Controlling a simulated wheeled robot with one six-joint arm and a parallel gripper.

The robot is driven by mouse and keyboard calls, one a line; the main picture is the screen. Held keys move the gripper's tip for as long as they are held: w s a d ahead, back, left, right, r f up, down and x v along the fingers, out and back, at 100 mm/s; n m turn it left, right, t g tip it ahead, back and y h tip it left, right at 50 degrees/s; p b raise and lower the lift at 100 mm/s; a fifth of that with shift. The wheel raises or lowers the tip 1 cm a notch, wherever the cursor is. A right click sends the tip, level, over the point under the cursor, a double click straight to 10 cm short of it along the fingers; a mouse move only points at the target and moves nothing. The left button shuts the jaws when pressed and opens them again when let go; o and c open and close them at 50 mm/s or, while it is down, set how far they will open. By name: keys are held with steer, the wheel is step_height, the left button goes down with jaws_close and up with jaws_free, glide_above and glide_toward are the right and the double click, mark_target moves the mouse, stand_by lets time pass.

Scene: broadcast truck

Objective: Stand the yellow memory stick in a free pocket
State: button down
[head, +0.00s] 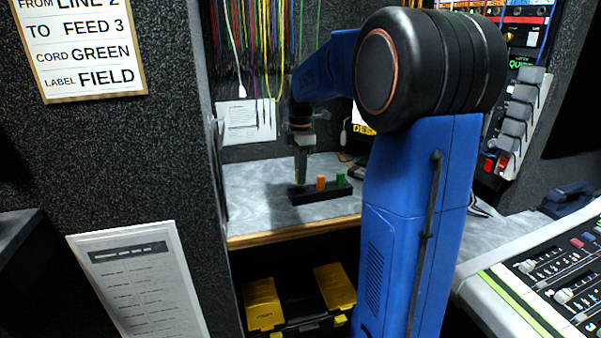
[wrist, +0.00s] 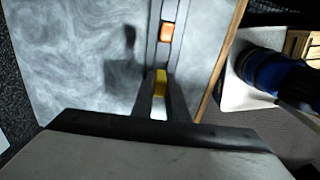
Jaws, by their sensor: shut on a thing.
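My gripper (wrist: 159,100) is shut on the yellow memory stick (wrist: 160,84), which shows between the two fingers in the wrist view. In the head view my gripper (head: 300,178) points down at the left end of a black pocket holder (head: 312,196) on the grey counter. An orange stick (head: 321,182) and a green stick (head: 340,179) stand in the holder, to the right of my gripper. The orange stick also shows in the wrist view (wrist: 166,32). I cannot tell whether the yellow stick's lower end is inside a pocket or just above it.
The grey counter (head: 258,210) is clear left of the holder and ends at a wooden front edge (head: 290,233). A dark partition wall (head: 130,160) stands to the left. Coloured cords (head: 258,50) hang behind. A case with yellow lids (head: 263,303) sits below.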

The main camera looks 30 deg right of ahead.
steer(key=shift+f, duration=1.55)
steer(key=c, duration=1.7)
jaws_free()
steer(key=shift+o, duration=0.2)
step_height(320, 180, up, 17)
steer(key=shift+r, duration=0.2)
steer(key=s+a+f+m+t, duration=0.1)
steer(key=s+a+f+m, duration=0.25)
steer(key=s+a, duration=0.35)
steer(key=s+a+f+m+t, duration=0.25)
steer(key=s+a+m, duration=0.2)
steer(key=s, duration=0.55)
steer(key=s+a+f+m, duration=0.2)
steer(key=s+f+m, duration=0.1)
steer(key=s+f, duration=0.3)
steer(key=s+a+f+m+t, duration=0.1)
steer(key=s+a+f+m, duration=0.1)
steer(key=s+f+m, duration=0.2)
steer(key=s+f, duration=0.2)
steer(key=s, duration=0.1)
steer(key=shift+a+f, duration=0.15)
steer(key=shift+f, duration=0.05)
